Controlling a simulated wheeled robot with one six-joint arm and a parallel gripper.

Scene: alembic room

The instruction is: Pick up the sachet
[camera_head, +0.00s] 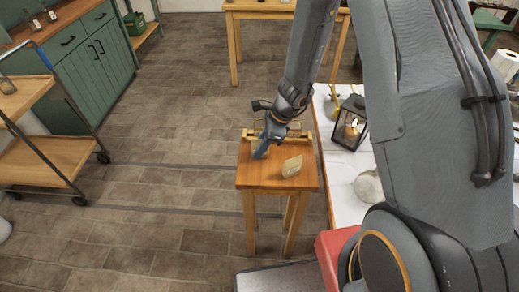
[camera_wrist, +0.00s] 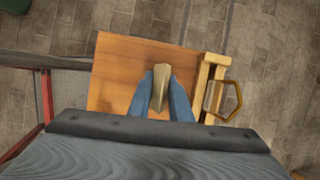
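The sachet (camera_head: 292,166) is a small beige pouch standing on the small wooden table (camera_head: 250,178), near its right side in the head view. My gripper (camera_head: 261,150) has blue fingers and hangs over the table, left of the sachet in that view, with a gap between them. In the wrist view my gripper (camera_wrist: 162,78) is open, and the sachet (camera_wrist: 159,92) shows between its two fingers as a narrow wedge. It looks ungripped. How far the fingertips are above the table is hard to tell.
A wooden frame with a brass ring handle (camera_wrist: 232,102) stands along the table's back edge, close to the gripper. To the right, a white-topped table (camera_head: 337,165) holds a lantern (camera_head: 350,124) and a pale round vessel (camera_head: 368,187). The floor left of the small table is open.

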